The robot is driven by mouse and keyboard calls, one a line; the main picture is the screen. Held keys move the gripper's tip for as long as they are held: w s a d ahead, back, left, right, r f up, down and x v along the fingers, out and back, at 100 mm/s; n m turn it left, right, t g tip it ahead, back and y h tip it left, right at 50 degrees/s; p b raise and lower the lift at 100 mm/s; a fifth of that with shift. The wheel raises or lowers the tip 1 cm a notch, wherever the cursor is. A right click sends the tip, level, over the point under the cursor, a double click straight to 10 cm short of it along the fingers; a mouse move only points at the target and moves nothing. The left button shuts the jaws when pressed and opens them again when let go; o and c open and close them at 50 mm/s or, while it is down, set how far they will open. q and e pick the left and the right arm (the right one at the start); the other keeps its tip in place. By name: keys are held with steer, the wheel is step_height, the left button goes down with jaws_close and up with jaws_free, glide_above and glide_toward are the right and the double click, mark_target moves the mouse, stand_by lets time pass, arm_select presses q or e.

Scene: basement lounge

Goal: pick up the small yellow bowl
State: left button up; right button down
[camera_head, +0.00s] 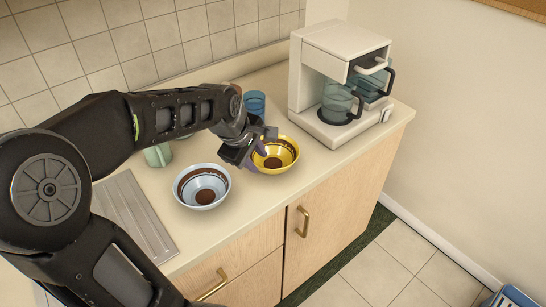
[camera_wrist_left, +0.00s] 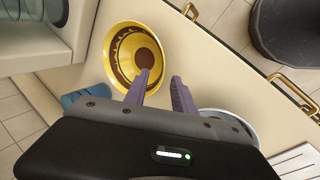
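The small yellow bowl (camera_head: 286,151) stands upright on the counter, with a brown band and brown center inside. It also shows in the wrist view (camera_wrist_left: 120,50). My left gripper (camera_head: 257,155) is at the bowl's left side in the head view. In the wrist view its two purple fingers (camera_wrist_left: 161,84) are apart, one over the bowl's inside and the other outside the rim. The gripper looks open, with the near rim between the fingers; contact cannot be told. My right gripper is not in view.
A light blue bowl (camera_head: 202,197) stands close to the left of the yellow one. A blue glass (camera_head: 255,102) is behind, and a coffee maker (camera_head: 310,105) with a glass pot is to the right. A green mug (camera_head: 158,155) and ridged metal drainboard (camera_head: 137,215) are left. The counter's front edge is near.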

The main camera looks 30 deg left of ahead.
mark_target(260, 165)
arm_select(q)
steer(key=p+x, duration=0.1)
steer(key=x, duration=0.4)
steer(key=shift+a+f, duration=0.15)
steer(key=shift+c, duration=0.4)
jaws_close()
stand_by(1.4)
